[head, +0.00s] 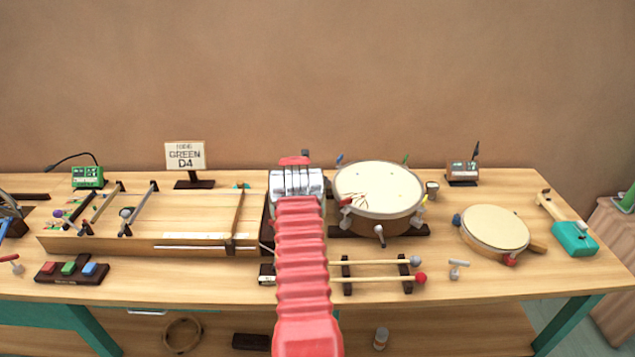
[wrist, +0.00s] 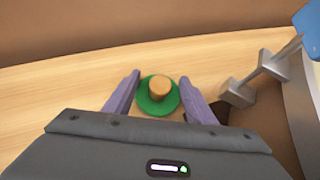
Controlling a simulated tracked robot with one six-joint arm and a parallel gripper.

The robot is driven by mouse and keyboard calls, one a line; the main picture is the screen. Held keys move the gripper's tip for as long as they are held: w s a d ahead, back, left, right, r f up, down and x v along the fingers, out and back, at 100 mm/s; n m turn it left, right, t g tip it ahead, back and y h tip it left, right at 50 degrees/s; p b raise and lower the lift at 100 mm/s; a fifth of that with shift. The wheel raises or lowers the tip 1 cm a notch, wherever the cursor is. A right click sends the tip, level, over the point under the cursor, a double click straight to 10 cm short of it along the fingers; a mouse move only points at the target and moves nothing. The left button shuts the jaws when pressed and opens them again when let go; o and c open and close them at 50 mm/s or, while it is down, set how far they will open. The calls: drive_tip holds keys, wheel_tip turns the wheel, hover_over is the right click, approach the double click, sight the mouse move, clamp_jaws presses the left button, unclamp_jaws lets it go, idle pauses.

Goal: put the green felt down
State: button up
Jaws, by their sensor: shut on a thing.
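The green felt (wrist: 146,101) is a round green disc with a tan wooden knob (wrist: 160,84) on top, seen in the wrist view. My gripper (wrist: 158,80) has its two purple fingers on either side of the disc and is shut on it. Pale wood of the bench shows beyond the felt; I cannot tell whether the felt touches it. In the head view my red arm reaches forward over the bench and hides the felt and most of the gripper.
A large drum (head: 377,186) stands just right of my arm; its metal fitting (wrist: 238,93) is close to my right finger in the wrist view. A wooden stringed box (head: 190,210) lies left. A sign (head: 185,156) reads "GREEN D4". Two mallets (head: 375,279) lie in front.

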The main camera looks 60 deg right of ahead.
drive_tip(key=o, duration=1.1)
drive_tip(key=shift+a+r, duration=0.1)
drive_tip(key=shift+a+r, duration=0.15)
drive_tip(key=shift+r, duration=0.05)
drive_tip(key=shift+v, duration=5.65)
drive_tip(key=shift+w, duration=0.15)
